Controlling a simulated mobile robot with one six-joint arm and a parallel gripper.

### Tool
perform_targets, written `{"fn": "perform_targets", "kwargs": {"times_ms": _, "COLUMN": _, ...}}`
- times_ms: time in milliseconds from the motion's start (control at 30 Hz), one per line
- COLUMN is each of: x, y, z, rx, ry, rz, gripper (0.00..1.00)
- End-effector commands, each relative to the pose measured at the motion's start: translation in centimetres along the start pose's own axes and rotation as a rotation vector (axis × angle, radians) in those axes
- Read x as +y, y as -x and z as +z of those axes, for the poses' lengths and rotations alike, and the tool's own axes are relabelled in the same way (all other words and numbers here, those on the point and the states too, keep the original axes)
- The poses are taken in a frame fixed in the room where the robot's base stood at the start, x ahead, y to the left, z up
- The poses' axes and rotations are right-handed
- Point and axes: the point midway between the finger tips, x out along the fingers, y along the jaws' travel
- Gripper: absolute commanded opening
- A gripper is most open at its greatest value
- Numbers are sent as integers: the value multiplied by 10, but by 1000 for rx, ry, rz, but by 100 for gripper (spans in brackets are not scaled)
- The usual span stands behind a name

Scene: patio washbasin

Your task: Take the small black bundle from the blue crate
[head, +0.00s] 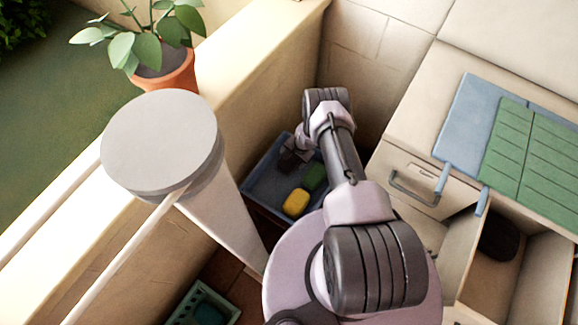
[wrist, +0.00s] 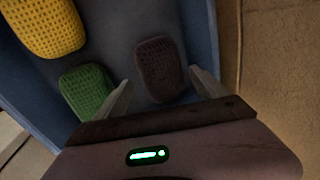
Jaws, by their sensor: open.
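The small black bundle (wrist: 160,68), dark with a knitted texture, lies in the blue crate (wrist: 215,30) in the wrist view. My gripper (wrist: 160,76) is open above the crate, with one pale finger on each side of the bundle's lower part. I cannot tell whether the fingers touch it or how far down they reach. In the head view my gripper (head: 294,156) is over the far part of the blue crate (head: 262,188), and the bundle cannot be made out there.
A yellow bundle (wrist: 46,26) and a green bundle (wrist: 88,90) lie in the crate, the green one near my left finger. The crate sits between a low wall (head: 262,90) and a cabinet (head: 420,165). A green crate (head: 232,312) stands nearer.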

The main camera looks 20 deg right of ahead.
Motion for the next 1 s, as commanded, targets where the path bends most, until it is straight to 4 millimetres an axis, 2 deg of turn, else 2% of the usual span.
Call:
{"fn": "perform_targets", "kwargs": {"times_ms": 133, "x": 2, "y": -18, "z": 4, "rx": -1, "ry": 1, "rz": 1, "gripper": 81}}
{"fn": "perform_targets", "kwargs": {"times_ms": 300, "x": 5, "y": -54, "z": 7, "rx": 0, "ry": 1, "rz": 0, "gripper": 81}}
{"fn": "perform_targets", "kwargs": {"times_ms": 500, "x": 3, "y": -52, "z": 7, "rx": 0, "ry": 1, "rz": 0, "gripper": 81}}
{"fn": "perform_targets", "kwargs": {"times_ms": 567, "x": 3, "y": -51, "z": 7, "rx": 0, "ry": 1, "rz": 0, "gripper": 73}}
{"fn": "perform_targets", "kwargs": {"times_ms": 800, "x": 3, "y": -51, "z": 7, "rx": 0, "ry": 1, "rz": 0, "gripper": 28}}
{"fn": "perform_targets", "kwargs": {"times_ms": 1000, "x": 2, "y": -49, "z": 7, "rx": 0, "ry": 1, "rz": 0, "gripper": 27}}
